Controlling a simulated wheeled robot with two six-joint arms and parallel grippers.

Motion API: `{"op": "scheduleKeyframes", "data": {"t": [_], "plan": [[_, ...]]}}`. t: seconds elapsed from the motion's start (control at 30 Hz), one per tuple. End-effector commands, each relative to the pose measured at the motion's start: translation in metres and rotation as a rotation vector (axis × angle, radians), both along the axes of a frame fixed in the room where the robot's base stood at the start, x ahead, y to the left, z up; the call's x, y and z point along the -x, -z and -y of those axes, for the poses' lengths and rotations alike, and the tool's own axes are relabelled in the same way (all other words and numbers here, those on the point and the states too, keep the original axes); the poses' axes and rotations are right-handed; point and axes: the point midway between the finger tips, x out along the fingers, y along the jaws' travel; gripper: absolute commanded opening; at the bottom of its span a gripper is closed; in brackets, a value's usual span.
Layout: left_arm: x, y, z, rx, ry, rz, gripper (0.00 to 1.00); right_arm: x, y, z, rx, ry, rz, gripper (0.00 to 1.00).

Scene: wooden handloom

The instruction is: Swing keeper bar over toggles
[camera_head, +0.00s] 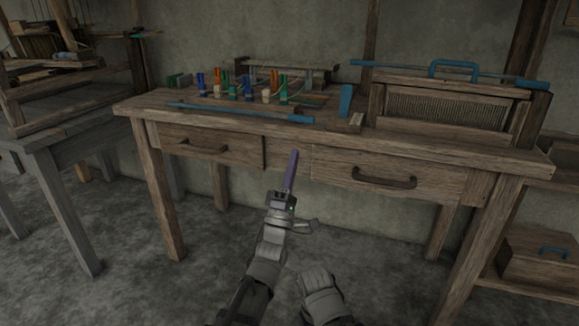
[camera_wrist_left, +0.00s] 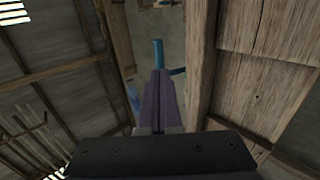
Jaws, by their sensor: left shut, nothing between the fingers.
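A long thin bar with a blue end (camera_head: 240,112) lies along the front of the bench top, before a row of coloured upright pegs (camera_head: 246,86). I take the bar for the keeper bar and the pegs for the toggles, but cannot be sure. My left gripper (camera_head: 293,156) has its long purple fingers closed and empty. It points up in front of the bench, below the bar's blue right end, apart from it. In the left wrist view the purple fingers (camera_wrist_left: 160,85) show below a blue rod (camera_wrist_left: 158,53).
The wooden bench (camera_head: 420,150) has a drawer with a dark handle (camera_head: 384,178) right of my gripper. A reed frame (camera_head: 450,108) with a blue-handled bar (camera_head: 453,70) stands at the right. A blue upright block (camera_head: 346,100) stands between. A loom (camera_head: 70,80) is at the left.

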Motion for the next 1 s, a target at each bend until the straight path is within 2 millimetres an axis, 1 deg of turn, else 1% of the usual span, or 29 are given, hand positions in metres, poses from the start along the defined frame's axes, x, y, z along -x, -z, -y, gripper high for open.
{"op": "scheduleKeyframes", "data": {"t": [0.03,0.2,0.33,0.5,0.83,1.0], "plan": [[-0.009,-0.015,0.003,0.0,0.0,0.0,0.0,0.0,-0.015,0.0,0.0,0.0,-0.001,0.5],[-0.028,-0.037,0.009,0.0,0.0,0.0,0.0,0.0,-0.037,0.0,0.001,0.0,-0.002,0.5],[-0.038,-0.048,0.012,-0.001,-0.001,0.0,0.0,0.001,-0.048,0.0,0.001,0.0,-0.003,0.5],[-0.043,-0.052,0.014,-0.001,-0.001,0.0,0.0,0.001,-0.052,0.0,0.001,0.0,-0.004,0.5],[-0.043,-0.052,0.014,-0.001,0.0,-0.002,0.0,0.001,-0.052,0.0,0.001,0.0,-0.004,0.5],[-0.053,-0.057,0.014,-0.008,0.0,-0.024,0.0,0.001,-0.061,0.0,0.001,-0.001,-0.004,0.5]]}}
